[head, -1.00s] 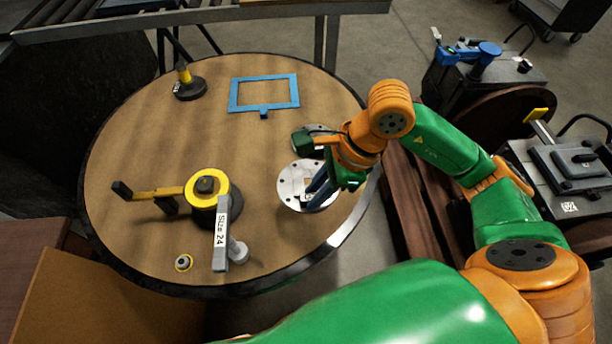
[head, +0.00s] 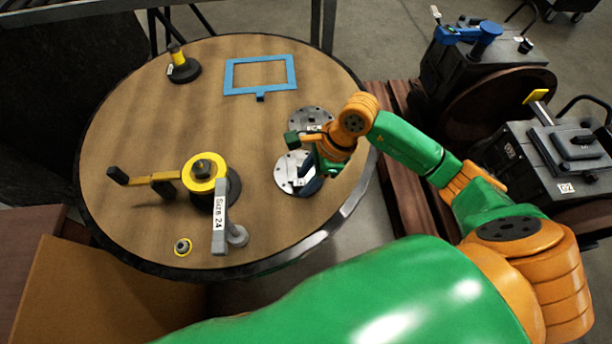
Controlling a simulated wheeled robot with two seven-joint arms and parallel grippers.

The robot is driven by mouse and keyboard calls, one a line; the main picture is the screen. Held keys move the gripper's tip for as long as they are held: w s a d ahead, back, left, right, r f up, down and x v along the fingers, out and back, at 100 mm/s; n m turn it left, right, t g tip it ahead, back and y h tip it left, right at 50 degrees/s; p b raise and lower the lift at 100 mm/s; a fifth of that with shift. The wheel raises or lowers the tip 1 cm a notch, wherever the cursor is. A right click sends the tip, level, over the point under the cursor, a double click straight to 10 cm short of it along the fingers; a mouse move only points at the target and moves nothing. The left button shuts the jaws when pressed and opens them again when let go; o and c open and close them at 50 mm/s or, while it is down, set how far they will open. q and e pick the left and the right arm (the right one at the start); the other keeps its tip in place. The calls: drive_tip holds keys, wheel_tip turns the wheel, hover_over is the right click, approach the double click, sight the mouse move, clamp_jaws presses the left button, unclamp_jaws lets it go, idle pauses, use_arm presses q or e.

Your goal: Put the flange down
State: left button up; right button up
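Two round grey metal discs with bolt holes lie at the right side of the round table (head: 130,110). The nearer flange-like disc (head: 283,174) is partly covered by my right gripper (head: 306,182). The farther disc (head: 312,116) lies just behind it, partly hidden by my wrist. The dark fingers of my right gripper point down at the nearer disc. I cannot tell whether they touch it or how far apart they are. My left gripper is not in the head view.
A yellow-and-black fixture (head: 203,169) and a grey piece marked "Size 24" (head: 219,228) stand left of the discs. A blue frame (head: 289,75) and a small yellow-topped stand (head: 184,71) are farther back. The table's middle is clear.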

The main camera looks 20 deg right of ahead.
drive_tip(key=shift+r+p, duration=0.4)
drive_tip(key=b+v, duration=0.1)
drive_tip(key=v, duration=1)
drive_tip(key=shift+d+r, duration=0.25)
drive_tip(key=shift+r, duration=0.05)
drive_tip(key=shift+s+f, duration=0.1)
drive_tip(key=shift+s, duration=0.05)
